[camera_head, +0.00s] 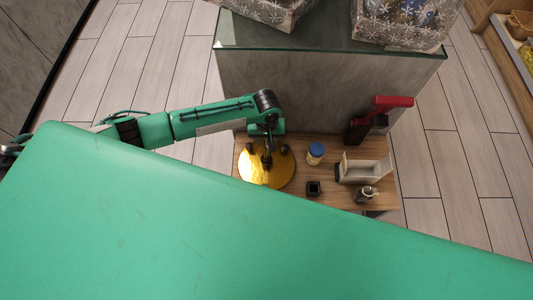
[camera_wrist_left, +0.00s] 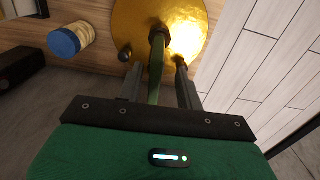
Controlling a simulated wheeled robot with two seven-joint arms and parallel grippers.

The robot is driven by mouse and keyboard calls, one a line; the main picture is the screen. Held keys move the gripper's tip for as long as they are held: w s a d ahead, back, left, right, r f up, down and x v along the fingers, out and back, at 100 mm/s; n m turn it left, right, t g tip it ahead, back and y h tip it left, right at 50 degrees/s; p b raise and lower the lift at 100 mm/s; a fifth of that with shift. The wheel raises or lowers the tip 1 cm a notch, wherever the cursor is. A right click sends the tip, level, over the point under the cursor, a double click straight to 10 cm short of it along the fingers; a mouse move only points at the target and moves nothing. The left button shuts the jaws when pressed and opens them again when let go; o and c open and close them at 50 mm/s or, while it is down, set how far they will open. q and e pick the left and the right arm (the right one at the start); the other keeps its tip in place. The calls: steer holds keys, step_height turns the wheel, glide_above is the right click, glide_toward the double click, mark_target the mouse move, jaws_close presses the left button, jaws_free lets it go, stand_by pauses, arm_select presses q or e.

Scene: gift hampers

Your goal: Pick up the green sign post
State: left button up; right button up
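The green sign post (camera_wrist_left: 155,72) shows in the left wrist view as a thin green stem with a dark piece at its far end, in front of a round gold board (camera_wrist_left: 133,20). My left gripper (camera_wrist_left: 153,60) has its two dark fingers apart, one on each side of the stem. Gaps seem to show between stem and fingers. In the head view my left gripper (camera_head: 266,152) points down over the gold board (camera_head: 262,176) on the small wooden table, and the post there is mostly hidden by it. My right gripper is not in view.
On the wooden table (camera_head: 345,201) stand a blue-lidded jar (camera_head: 316,152), a small black cup (camera_head: 313,188), a pale open box (camera_head: 364,168) and a red-and-black object (camera_head: 388,104). A grey counter (camera_head: 320,85) with patterned boxes rises behind. My green body covers the lower view.

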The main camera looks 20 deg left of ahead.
arm_select(q)
jaws_close()
steer(key=shift+r, duration=0.15)
